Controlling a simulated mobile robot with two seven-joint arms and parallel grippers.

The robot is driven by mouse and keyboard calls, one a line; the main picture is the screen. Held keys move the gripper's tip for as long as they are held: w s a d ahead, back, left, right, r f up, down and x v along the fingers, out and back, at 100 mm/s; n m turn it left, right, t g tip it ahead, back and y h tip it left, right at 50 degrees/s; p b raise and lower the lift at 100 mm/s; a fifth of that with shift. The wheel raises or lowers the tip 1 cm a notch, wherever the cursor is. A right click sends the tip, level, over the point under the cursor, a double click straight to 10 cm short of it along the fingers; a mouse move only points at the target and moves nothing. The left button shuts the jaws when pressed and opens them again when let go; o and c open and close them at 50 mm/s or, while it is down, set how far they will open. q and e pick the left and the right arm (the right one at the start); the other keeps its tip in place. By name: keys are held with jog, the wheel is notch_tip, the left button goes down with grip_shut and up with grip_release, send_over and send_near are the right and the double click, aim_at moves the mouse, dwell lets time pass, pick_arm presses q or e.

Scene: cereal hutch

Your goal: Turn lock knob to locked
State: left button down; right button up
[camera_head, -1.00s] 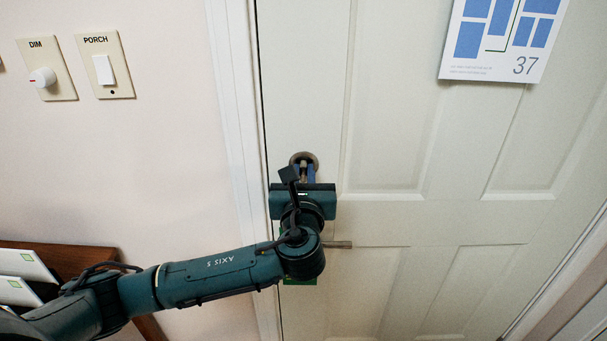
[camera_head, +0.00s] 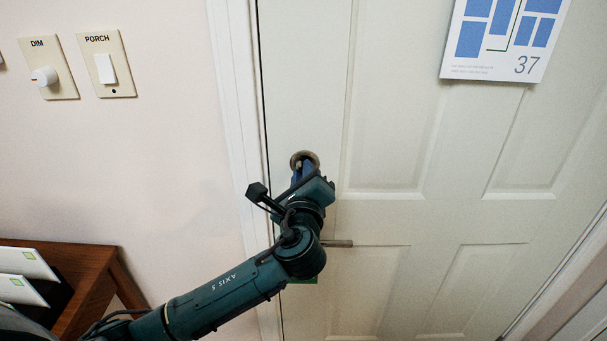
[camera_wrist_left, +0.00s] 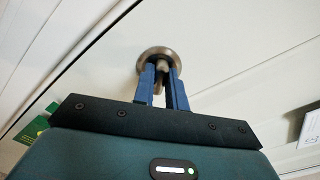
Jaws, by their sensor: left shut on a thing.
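The lock knob (camera_wrist_left: 161,66) shows in the left wrist view, a small metal turn piece in the middle of a round metal plate (camera_wrist_left: 158,54) on the door. My left gripper (camera_wrist_left: 165,80) has its two blue fingers on either side of the knob and is shut on it. In the head view the round plate (camera_head: 304,157) shows above my left gripper (camera_head: 303,171), which is rolled to a slant; the knob is hidden there by the gripper. The white panelled door (camera_head: 390,215) appears closed. My right gripper is not in view.
A door lever (camera_head: 338,243) sticks out just below my left wrist. A dimmer (camera_head: 43,76) and a porch switch (camera_head: 105,68) are on the wall at left. A poster (camera_head: 500,40) hangs on the door. Brown wooden furniture (camera_head: 90,300) stands at lower left.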

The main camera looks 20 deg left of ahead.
pick_arm(q)
jog(key=n+b, duration=0.1)
jog(key=n, duration=0.3)
jog(key=n+b, duration=0.1)
jog(key=n, duration=0.4)
jog(key=shift+a+f, duration=0.1)
jog(key=shift+f, duration=0.1)
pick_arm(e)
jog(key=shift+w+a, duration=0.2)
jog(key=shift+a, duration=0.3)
pick_arm(q)
jog(key=shift+n, duration=0.3)
jog(key=c, duration=1.4)
grip_release()
jog(key=shift+c, duration=0.2)
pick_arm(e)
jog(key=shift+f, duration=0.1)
